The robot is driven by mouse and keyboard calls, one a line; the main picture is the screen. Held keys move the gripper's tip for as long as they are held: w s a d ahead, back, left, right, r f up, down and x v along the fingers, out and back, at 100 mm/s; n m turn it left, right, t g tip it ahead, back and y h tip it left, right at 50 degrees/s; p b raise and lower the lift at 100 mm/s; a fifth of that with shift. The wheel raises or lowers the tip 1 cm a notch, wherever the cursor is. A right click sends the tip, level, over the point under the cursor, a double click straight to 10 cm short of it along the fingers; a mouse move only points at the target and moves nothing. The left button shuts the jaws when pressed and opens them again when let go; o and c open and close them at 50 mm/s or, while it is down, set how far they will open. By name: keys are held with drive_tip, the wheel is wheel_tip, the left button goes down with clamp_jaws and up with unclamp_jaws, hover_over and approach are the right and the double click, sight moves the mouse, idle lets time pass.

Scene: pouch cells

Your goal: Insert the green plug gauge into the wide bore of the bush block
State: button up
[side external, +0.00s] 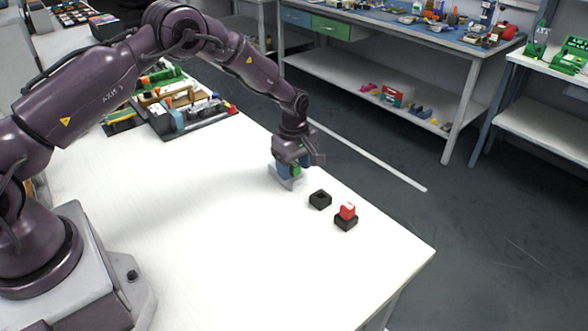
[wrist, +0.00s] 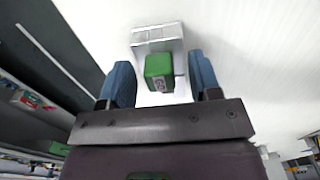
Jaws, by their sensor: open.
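The green plug gauge (wrist: 159,70) stands between the two blue fingers of my gripper (wrist: 160,62) in the wrist view, with a gap on each side. My gripper (side external: 289,170) is open and low over the table in the side view, where its fingers hide most of the green plug gauge (side external: 296,170). A pale grey holder (wrist: 158,33) shows beside the gauge. A black block (side external: 320,200) with an empty square opening sits to the right of my gripper. A second black block (side external: 346,223) has a red piece (side external: 347,211) standing in or on it. I cannot tell which bore is wide.
The white table (side external: 220,250) is clear in front of and to the left of my gripper. Its right edge runs close behind the black blocks. A dark organiser with tools (side external: 190,118) stands at the table's far left. Shelved benches are beyond the aisle.

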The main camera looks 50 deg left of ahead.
clamp_jaws()
drive_tip(key=shift+r, duration=0.1)
drive_tip(key=shift+r, duration=0.6)
drive_tip(key=s+d+r, duration=0.1)
drive_tip(key=s+r, duration=1)
drive_tip(key=s, duration=0.3)
drive_tip(key=w+a+f, duration=0.1)
drive_tip(key=w+a, duration=0.2)
drive_tip(key=w, duration=0.4)
drive_tip(key=w+a+f, duration=0.2)
drive_tip(key=w+a, duration=0.1)
drive_tip(key=w, duration=0.4)
